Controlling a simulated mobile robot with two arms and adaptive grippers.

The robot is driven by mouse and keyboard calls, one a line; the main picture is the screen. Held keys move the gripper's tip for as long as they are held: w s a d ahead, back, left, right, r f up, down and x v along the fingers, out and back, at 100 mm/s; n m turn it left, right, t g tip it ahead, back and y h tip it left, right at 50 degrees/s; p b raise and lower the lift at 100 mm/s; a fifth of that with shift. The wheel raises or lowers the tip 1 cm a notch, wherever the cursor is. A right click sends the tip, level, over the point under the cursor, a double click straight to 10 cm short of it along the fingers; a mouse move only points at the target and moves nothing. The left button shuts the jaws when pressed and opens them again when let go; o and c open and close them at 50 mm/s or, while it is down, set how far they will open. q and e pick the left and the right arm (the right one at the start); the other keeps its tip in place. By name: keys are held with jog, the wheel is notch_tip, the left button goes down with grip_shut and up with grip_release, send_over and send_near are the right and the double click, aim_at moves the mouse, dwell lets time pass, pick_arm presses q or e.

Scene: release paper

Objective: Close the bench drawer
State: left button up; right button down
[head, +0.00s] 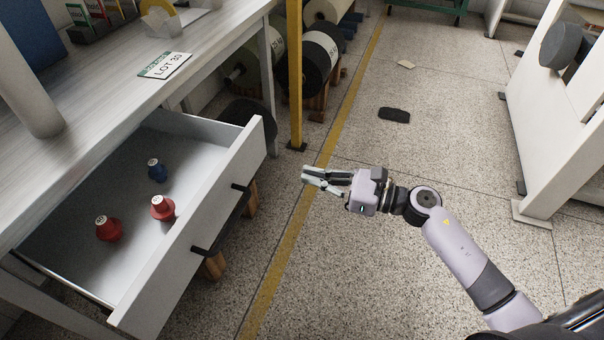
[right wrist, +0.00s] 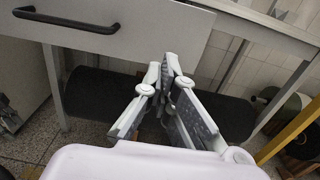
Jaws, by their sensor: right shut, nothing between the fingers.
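The bench drawer (head: 225,195) stands pulled out from under the bench top (head: 105,95) at the left of the head view. Inside lie two red items and one blue item with pale tops. My right gripper (head: 305,180) is shut and empty, to the right of the drawer front and apart from it, over the floor. In the right wrist view the shut fingers (right wrist: 172,62) show below the drawer front (right wrist: 150,30), with one dark handle (right wrist: 65,20) at upper left. My left gripper is not in view.
A yellow post (head: 295,75) stands just beyond the drawer's far end, near rolls (head: 322,60) on wooden supports. A lot sign (head: 165,66) lies on the bench top. Speckled floor is open around my right arm, with a dark flat piece (head: 394,115) on it.

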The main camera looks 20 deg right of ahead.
aim_at(250, 161)
jog(key=p+x, duration=0.1)
jog(key=x, duration=1.1)
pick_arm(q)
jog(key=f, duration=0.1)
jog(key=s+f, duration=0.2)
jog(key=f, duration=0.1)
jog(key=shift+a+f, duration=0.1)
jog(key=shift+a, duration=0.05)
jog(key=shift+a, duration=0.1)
pick_arm(e)
jog(key=shift+w+a, duration=0.15)
